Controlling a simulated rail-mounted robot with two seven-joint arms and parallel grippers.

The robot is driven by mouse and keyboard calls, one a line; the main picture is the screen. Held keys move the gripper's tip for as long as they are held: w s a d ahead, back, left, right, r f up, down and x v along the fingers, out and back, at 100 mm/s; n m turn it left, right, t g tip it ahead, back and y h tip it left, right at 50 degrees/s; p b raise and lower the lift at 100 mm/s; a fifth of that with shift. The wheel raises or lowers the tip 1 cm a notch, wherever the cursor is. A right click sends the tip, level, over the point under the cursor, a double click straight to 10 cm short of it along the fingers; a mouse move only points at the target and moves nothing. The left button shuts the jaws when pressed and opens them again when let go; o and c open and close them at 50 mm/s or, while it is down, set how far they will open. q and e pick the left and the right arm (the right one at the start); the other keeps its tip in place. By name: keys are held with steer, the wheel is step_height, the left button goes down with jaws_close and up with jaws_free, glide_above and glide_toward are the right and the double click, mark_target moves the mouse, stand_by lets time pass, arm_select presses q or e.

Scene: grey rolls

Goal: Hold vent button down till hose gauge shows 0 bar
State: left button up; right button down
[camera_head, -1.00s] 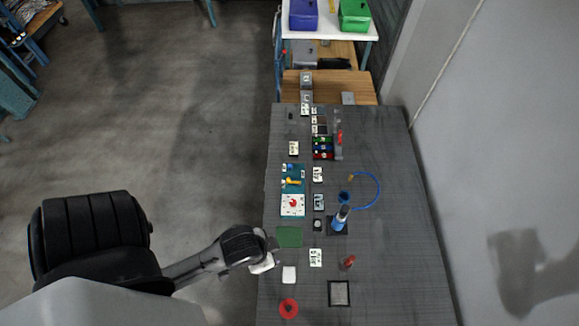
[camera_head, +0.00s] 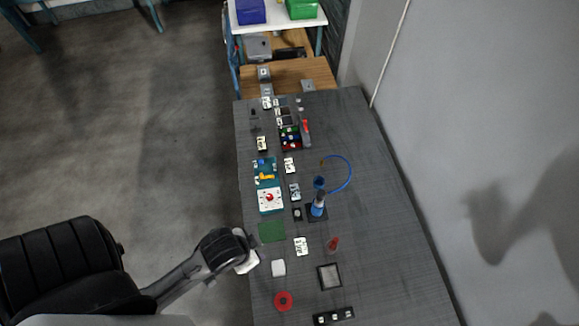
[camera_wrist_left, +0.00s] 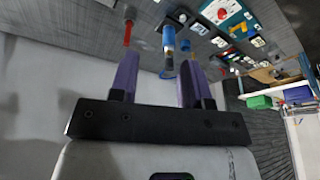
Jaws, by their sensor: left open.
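A white panel with a round red knob or button (camera_head: 270,198) lies toward the table's left edge; it also shows in the left wrist view (camera_wrist_left: 222,11). A blue hose (camera_head: 349,182) curves beside a blue cup-like part (camera_head: 319,182). A blue cylinder (camera_head: 317,207) stands on a black base and appears beyond my fingers in the left wrist view (camera_wrist_left: 168,42). A small dark square with a pale round face (camera_head: 297,214) may be a gauge; no reading is legible. My left gripper (camera_wrist_left: 158,68) is open and empty, its purple fingers apart; in the head view it is at the table's left edge, apart from these things. My right gripper is not visible.
A green mat (camera_head: 272,232), white block (camera_head: 279,268), red ring (camera_head: 283,301), red-topped part (camera_head: 333,243) and framed square (camera_head: 330,277) lie nearby. A black strip (camera_head: 334,316) is at the bottom. The table's right side (camera_head: 390,230) is clear.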

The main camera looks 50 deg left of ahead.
arm_select(q)
steer(key=c, duration=0.5)
steer(key=shift+d, duration=0.15)
jaws_close()
steer(key=shift+a, duration=0.2)
stand_by(0.3)
steer(key=shift+d, duration=0.15)
stand_by(0.5)
